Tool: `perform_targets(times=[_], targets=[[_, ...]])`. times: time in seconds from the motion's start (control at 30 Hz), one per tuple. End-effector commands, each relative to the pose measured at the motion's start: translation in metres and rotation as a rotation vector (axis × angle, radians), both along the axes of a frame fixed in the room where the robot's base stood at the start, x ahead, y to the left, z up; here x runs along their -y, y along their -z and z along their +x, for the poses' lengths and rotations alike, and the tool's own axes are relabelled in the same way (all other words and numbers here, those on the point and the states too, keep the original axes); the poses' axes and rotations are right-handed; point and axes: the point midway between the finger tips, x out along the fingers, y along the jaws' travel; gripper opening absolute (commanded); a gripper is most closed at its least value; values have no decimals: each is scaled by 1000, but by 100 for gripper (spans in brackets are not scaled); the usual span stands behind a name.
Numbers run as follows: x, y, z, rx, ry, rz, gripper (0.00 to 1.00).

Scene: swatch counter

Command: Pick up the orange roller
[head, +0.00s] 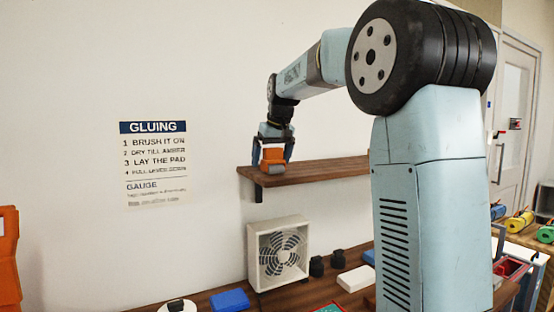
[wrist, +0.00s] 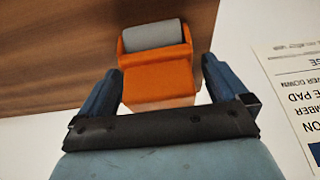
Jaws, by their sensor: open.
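The orange roller (head: 273,157) sits at the left end of the wooden wall shelf (head: 330,169) in the head view. In the wrist view the orange roller (wrist: 158,75) shows an orange body with a grey cylinder at its far end. My gripper (head: 273,150) is at the roller, above the shelf. In the wrist view my gripper (wrist: 160,85) is open, with one dark blue finger on each side of the roller's near part. Whether the fingers touch the roller is not clear.
A white box fan (head: 280,253) stands on the counter below the shelf, with small black items (head: 327,265) beside it. A blue pad (head: 230,300) lies left of the fan. A gluing notice (head: 154,163) hangs on the wall left of the shelf.

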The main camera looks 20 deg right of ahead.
Motion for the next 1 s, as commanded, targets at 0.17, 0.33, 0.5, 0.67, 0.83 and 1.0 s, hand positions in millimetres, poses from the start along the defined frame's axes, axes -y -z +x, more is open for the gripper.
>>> perform_targets(times=[0.17, 0.33, 0.5, 0.67, 0.83, 1.0], targets=[[0, 0, 0, 0, 0, 0, 97], [0, -1, 0, 0, 1, 0, 81], [1, 0, 0, 0, 1, 0, 65], [1, 0, 0, -1, 1, 0, 49], [1, 0, 0, -2, 1, 0, 34], [1, 0, 0, -2, 1, 0, 34]])
